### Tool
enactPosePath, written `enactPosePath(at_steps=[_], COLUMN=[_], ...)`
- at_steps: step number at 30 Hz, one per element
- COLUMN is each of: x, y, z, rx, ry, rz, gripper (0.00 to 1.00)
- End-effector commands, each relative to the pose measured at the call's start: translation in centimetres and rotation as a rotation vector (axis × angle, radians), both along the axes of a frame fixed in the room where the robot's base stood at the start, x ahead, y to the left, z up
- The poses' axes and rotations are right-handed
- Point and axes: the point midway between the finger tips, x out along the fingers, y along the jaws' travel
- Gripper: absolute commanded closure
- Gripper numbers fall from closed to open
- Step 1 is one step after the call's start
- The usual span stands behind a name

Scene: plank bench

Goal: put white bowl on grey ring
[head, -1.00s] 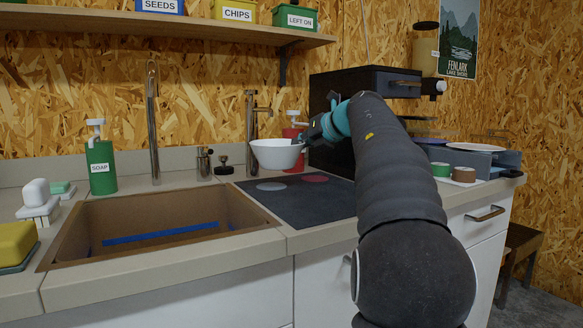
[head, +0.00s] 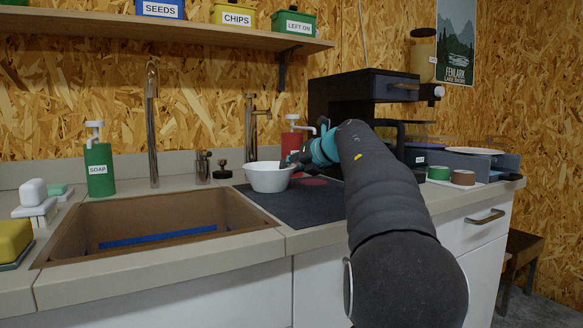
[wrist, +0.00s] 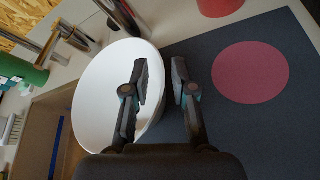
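The white bowl (head: 267,178) stands upright on the dark hob (head: 300,208), at the spot where the grey ring showed earlier. The grey ring is now hidden under it. In the wrist view the bowl (wrist: 98,90) fills the left of the picture. My gripper (wrist: 161,75) straddles the bowl's rim, with one finger inside and one outside. There is a gap between the fingers and the rim, so it looks open. The head view also shows my gripper (head: 291,161) at the bowl's right side.
A red ring (wrist: 250,72) lies bare to the right of the bowl. A sink (head: 160,222) is at the left, with a tap (head: 152,120) behind it. A green soap bottle (head: 99,165), a red bottle (head: 293,140) and a black machine (head: 365,90) stand near the wall.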

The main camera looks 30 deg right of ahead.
Motion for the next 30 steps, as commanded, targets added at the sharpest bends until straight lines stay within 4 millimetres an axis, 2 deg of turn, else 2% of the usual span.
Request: enactPosePath(at_steps=[8, 13, 24, 30], x=[0.0, -1.1, -7.4, -9.9], y=[0.0, -0.3, -1.7, -2.2], z=[0.0, 0.5, 3.2, 4.2], rx=[0.0, 0.0, 0.0, 0.0], ry=[0.0, -0.001, -0.002, 0.0], rz=[0.0, -0.001, -0.003, -0.002], gripper=[0.69, 0.69, 0.69, 0.69])
